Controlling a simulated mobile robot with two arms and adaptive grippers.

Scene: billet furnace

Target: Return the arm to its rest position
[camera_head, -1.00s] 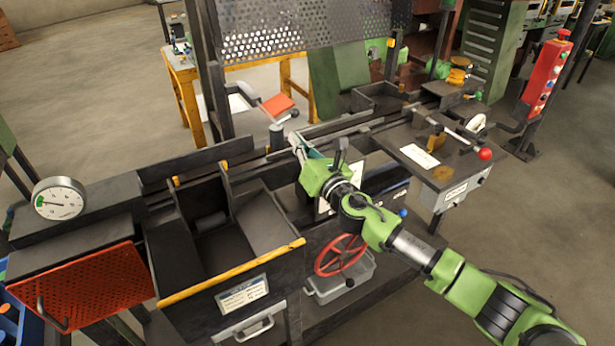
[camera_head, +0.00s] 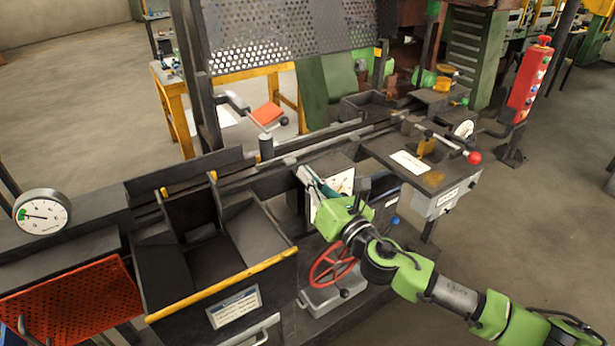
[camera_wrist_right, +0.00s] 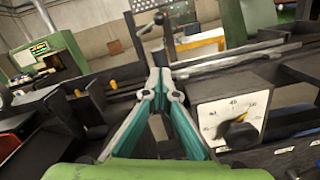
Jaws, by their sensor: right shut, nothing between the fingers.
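My right arm comes in from the lower right in the head view, with green and grey links. My right gripper (camera_head: 309,178) is over the front side of the machine, pointing away toward the rail. In the right wrist view its teal and grey fingers (camera_wrist_right: 160,80) meet at the tips, with nothing between them. A white dial plate (camera_head: 345,182) is just beside the gripper. The dial's orange pointer and black knob show in the wrist view (camera_wrist_right: 240,132). My left gripper is not in view.
A dark open bin (camera_head: 203,314) with a yellow front edge stands left of the arm. A red handwheel (camera_head: 332,264) is below the gripper. A lever with a red ball (camera_head: 474,158) and a red button box (camera_head: 528,82) are to the right. Open floor lies at right.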

